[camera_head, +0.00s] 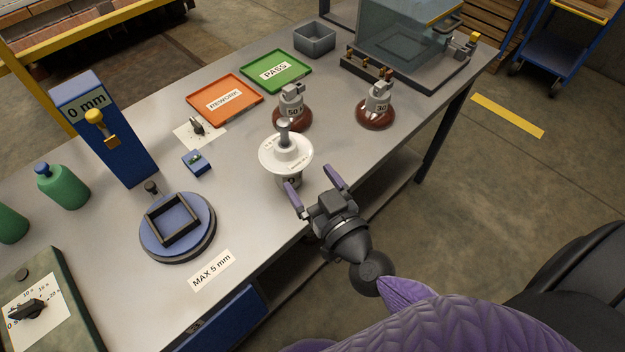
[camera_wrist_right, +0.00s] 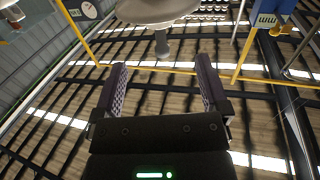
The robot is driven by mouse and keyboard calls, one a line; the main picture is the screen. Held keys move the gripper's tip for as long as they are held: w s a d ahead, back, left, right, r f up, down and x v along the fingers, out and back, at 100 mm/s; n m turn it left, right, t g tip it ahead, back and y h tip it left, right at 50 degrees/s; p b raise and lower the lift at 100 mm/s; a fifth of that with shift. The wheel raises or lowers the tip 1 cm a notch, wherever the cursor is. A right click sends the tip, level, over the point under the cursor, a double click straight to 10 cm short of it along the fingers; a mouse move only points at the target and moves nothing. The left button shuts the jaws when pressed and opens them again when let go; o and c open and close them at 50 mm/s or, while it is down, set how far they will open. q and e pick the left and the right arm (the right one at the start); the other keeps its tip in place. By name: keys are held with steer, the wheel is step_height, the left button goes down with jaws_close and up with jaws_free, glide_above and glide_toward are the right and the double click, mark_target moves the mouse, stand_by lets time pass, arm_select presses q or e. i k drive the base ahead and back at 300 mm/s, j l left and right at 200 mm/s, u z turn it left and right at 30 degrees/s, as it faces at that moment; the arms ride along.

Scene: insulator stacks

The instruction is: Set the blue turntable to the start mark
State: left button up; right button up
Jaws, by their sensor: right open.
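The blue turntable (camera_head: 204,228) sits on the grey table at the lower left of the head view, a round disc on a dark base with a black square frame (camera_head: 171,219) on top. A small dark knob (camera_head: 151,187) stands at its back edge; I cannot make out a start mark. My right gripper (camera_head: 314,183) is open and empty at the table's front edge, well right of the turntable. Its fingers are beside a white disc insulator (camera_head: 285,152); this also shows above the fingers in the right wrist view (camera_wrist_right: 158,10). My left gripper is not in view.
A blue column marked 0 mm (camera_head: 118,140) stands behind the turntable, green bottles (camera_head: 64,188) to its left. A MAX 5 mm label (camera_head: 212,270) lies in front. Two brown insulators (camera_head: 292,115) (camera_head: 376,112), an orange tray (camera_head: 240,88) and a green tray (camera_head: 290,62) stand farther back.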

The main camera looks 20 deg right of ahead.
mark_target(174, 225)
steer(key=i+j+u, duration=0.1)
steer(key=j+u, duration=0.3)
steer(key=i+j+u, duration=0.1)
steer(key=j+u, duration=0.25)
